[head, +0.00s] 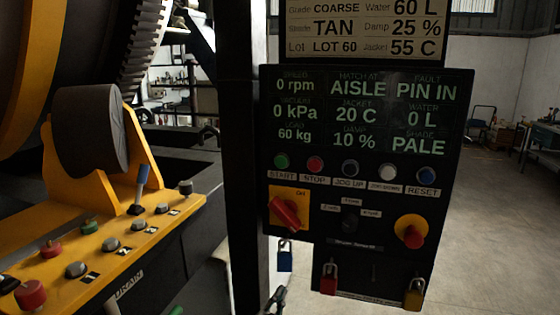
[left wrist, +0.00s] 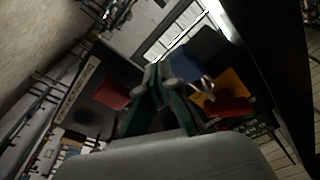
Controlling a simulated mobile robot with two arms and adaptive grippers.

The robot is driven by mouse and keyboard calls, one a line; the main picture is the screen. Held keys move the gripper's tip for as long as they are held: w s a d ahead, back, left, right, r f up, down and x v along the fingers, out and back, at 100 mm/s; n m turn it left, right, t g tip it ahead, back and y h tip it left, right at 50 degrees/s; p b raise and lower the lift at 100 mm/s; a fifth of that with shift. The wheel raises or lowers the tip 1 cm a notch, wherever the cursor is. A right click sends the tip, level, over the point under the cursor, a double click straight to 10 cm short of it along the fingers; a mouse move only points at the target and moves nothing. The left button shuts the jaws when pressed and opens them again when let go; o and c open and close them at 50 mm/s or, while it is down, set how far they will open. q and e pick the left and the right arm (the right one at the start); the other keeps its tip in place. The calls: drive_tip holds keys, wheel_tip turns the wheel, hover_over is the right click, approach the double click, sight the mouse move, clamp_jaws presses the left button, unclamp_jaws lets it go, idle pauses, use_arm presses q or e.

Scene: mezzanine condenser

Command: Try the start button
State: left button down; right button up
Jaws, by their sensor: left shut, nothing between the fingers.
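The green start button (head: 281,160) is at the left end of a row of buttons on the black control panel (head: 345,185), above a label reading START. My left gripper (head: 279,296) shows at the bottom edge of the head view, below the blue padlock (head: 285,256) and well below the start button. In the left wrist view the fingers (left wrist: 152,78) are shut with nothing between them. The panel display reads 0 rpm, hatch at AISLE and fault PIN IN. The right gripper is not in view.
A red rotary switch (head: 286,212) on a yellow plate and a red mushroom knob (head: 412,236) sit below the buttons. A red padlock (head: 328,279) and a yellow padlock (head: 414,294) hang at the panel's bottom. A yellow console (head: 120,245) stands left; open floor lies right.

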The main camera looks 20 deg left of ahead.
use_arm(q)
drive_tip(key=r+t, duration=0.1)
drive_tip(key=r, duration=0.4)
drive_tip(key=r+t, duration=0.1)
drive_tip(key=r, duration=0.5)
drive_tip(key=a+r+t+y+p, duration=0.1)
drive_tip(key=r, duration=0.4)
drive_tip(key=shift+w+r+t, duration=0.35)
drive_tip(key=shift+r+t, duration=0.05)
drive_tip(key=t+y, duration=0.2)
drive_tip(key=t, duration=0.2)
approach(281, 162)
drive_tip(key=s+r, duration=0.6)
drive_tip(key=shift+a+r+p, duration=0.2)
drive_tip(key=shift+a+p, duration=0.15)
drive_tip(key=shift+a, duration=0.1)
drive_tip(key=shift+w, duration=0.2)
drive_tip(key=shift+w+d+b, duration=0.15)
drive_tip(key=shift+w+b, duration=2.05)
drive_tip(key=shift+w, duration=2.1)
drive_tip(key=shift+w, duration=0.1)
drive_tip(key=shift+w, duration=0.3)
